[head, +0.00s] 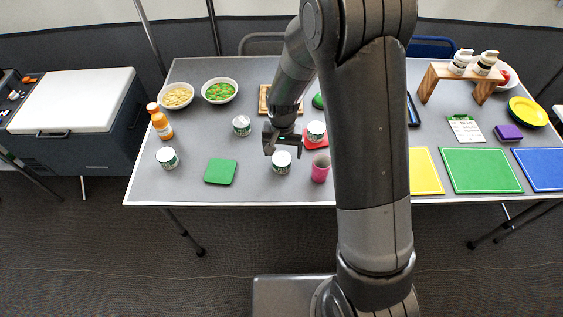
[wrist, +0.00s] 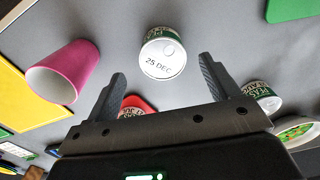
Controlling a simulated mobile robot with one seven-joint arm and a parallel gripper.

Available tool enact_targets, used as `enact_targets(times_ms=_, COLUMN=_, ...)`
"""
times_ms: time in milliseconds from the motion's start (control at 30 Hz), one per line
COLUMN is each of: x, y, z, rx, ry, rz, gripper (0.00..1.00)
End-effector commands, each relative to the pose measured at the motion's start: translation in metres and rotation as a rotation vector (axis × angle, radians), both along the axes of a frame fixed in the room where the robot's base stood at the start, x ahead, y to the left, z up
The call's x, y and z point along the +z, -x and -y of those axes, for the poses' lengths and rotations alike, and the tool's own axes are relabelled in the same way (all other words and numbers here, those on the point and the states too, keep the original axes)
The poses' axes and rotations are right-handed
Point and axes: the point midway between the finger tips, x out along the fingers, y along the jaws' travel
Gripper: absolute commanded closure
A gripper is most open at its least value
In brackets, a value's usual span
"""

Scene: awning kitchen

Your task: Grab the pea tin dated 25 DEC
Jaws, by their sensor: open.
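The pea tin dated 25 DEC (wrist: 160,65) is a short white-and-green can standing upright, its dated lid facing up in the wrist view. In the head view it is the tin (head: 281,163) near the front table edge, left of the pink cup. My gripper (head: 284,149) is open and empty, close to this tin on its far side. In the wrist view my fingers (wrist: 162,68) point toward the tin, one on each side of its line, apart from it.
A pink cup (head: 320,168) stands just right of the tin. A tin (head: 316,131) stands on a red mat behind it. More tins stand at left (head: 167,158) and centre-left (head: 241,125). A green mat (head: 220,172) lies left, with bare table between it and the dated tin.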

Motion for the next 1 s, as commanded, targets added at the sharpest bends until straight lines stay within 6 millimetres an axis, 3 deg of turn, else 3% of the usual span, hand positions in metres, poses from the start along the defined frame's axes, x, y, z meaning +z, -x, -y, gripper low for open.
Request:
enact_targets(times_ms=167, x=-0.011, y=0.0, z=0.0, rx=0.0, ry=0.0, rz=0.0, gripper=0.19)
enact_targets(times_ms=533, x=-0.055, y=-0.001, z=-0.003, rx=0.001, ry=0.0, rz=0.0, gripper=0.19)
enact_targets(times_ms=833, x=-0.058, y=-0.001, z=-0.004, rx=0.001, ry=-0.001, rz=0.001, gripper=0.19)
enact_targets(times_ms=1000, x=-0.058, y=-0.001, z=-0.004, rx=0.001, ry=-0.001, rz=0.001, gripper=0.33)
